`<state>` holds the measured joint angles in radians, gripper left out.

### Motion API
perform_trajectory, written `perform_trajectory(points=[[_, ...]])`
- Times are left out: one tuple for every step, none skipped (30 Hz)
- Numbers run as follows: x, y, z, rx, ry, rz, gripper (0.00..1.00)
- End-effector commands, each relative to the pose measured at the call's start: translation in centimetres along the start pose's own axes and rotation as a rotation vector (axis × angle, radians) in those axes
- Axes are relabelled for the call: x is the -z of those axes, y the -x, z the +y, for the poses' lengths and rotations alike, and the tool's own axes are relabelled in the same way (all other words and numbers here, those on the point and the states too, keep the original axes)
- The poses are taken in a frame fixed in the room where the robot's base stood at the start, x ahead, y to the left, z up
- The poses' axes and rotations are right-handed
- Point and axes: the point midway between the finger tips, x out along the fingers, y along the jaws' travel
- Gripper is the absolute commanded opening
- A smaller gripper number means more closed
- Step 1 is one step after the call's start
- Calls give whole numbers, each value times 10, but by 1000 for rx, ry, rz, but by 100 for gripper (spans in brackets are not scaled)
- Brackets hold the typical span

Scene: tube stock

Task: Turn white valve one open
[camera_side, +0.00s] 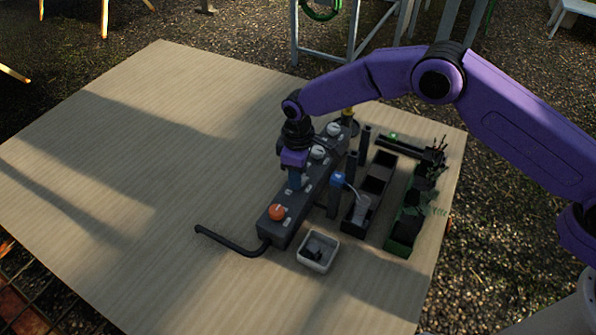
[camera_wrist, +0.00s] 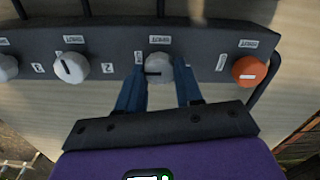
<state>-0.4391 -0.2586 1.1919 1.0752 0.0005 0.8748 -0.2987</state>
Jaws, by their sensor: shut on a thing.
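A dark valve panel (camera_side: 290,222) carries a row of knobs. In the wrist view, my gripper (camera_wrist: 160,72) is shut on a white knob (camera_wrist: 158,62), with one blue finger on each side. Its dark pointer line lies roughly crosswise to the fingers. In the side view my gripper (camera_side: 295,183) points down at the panel and hides this knob. Another white knob (camera_wrist: 72,67) sits to its left in the wrist view, its line steeply tilted. A "2" stands between these two knobs.
An orange knob (camera_side: 277,212) is at the panel's near end. A bent dark pipe (camera_side: 230,241) runs from there. A small white bin (camera_side: 318,252) and dark trays (camera_side: 360,213) stand to the right. The table's left side (camera_side: 120,180) is clear.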

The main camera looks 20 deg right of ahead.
Motion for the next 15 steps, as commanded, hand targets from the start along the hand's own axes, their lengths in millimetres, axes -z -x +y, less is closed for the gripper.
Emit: perform_trajectory(points=[[1, 1, 0, -2, 3, 3, 5], [1, 1, 0, -2, 3, 3, 42], [1, 1, 0, -2, 2, 3, 55], [1, 1, 0, -2, 2, 3, 61], [1, 1, 0, -2, 2, 3, 61], [1, 1, 0, -2, 2, 2, 61], [1, 1, 0, -1, 1, 2, 61], [1, 1, 0, -1, 1, 2, 61], [0, 0, 0, -1, 1, 2, 61], [0, 0, 0, -1, 1, 1, 61], [0, 0, 0, -1, 1, 1, 61], [0, 1, 0, -1, 1, 1, 61], [0, 1, 0, -1, 1, 1, 61], [0, 2, 0, -1, 1, 1, 61], [1, 4, 0, -1, 0, 2, 61]])
